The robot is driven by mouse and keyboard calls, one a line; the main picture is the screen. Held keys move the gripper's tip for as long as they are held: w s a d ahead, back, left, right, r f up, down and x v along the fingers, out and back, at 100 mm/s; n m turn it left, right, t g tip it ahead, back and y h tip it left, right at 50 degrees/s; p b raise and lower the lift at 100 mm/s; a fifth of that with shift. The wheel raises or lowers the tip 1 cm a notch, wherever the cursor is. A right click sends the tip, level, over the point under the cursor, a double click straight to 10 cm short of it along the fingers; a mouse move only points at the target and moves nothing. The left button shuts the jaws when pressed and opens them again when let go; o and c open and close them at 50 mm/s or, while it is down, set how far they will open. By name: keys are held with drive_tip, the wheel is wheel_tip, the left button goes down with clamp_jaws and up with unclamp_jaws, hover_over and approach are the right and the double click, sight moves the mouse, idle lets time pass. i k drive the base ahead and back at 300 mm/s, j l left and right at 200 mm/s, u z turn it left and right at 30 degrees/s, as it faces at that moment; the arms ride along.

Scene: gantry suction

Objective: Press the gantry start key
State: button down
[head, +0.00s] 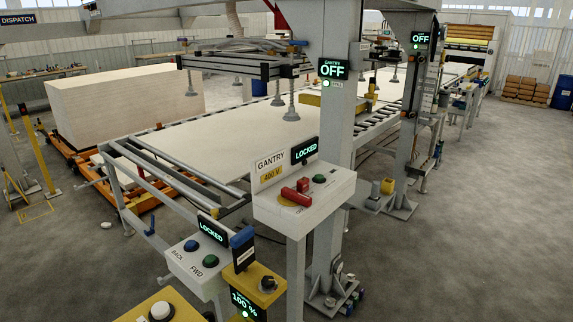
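The gantry control box (325,205) is a pale box on a post, marked GANTRY and 400 V, near the middle of the head view. A green round button (319,179) sits on its top face, with a red button (303,185) to its left. A red rotary handle (296,197) on a yellow plate lies in front of them. I cannot read a start label on any key. The small display (304,151) on the box reads LOCKED. The gantry display (333,69) on the column above reads OFF. My gripper is not in view.
A second box (186,264) with blue and green buttons, BACK and FWD, shows LOCKED. Beside it stands a yellow box (267,284) with a black knob and a 100 % display. The gantry column (332,225) rises behind the control box. Open floor (470,240) lies right.

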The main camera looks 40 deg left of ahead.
sight(319, 177)
drive_tip(key=i+u, duration=0.25)
drive_tip(key=u, duration=0.15)
drive_tip(key=i+u, duration=0.2)
drive_tip(key=u, duration=0.2)
drive_tip(key=i+l+u, duration=0.15)
drive_tip(key=u, duration=0.25)
drive_tip(key=i+l+u, duration=0.2)
drive_tip(key=u, duration=0.2)
drive_tip(key=i+l+u, duration=0.25)
drive_tip(key=u, duration=0.15)
drive_tip(key=i+l+u, duration=0.1)
drive_tip(key=u, duration=0.3)
drive_tip(key=i+l+u, duration=0.1)
drive_tip(key=u, duration=0.3)
drive_tip(key=i+l+u, duration=0.1)
drive_tip(key=l+u, duration=0.15)
drive_tip(key=u, duration=0.15)
drive_tip(key=l+u, duration=0.2)
drive_tip(key=u, duration=0.2)
drive_tip(key=l+u, duration=0.25)
drive_tip(key=u, duration=0.15)
drive_tip(key=i+l+u, duration=0.15)
drive_tip(key=l+u, duration=1.65)
drive_tip(key=j, duration=0.1)
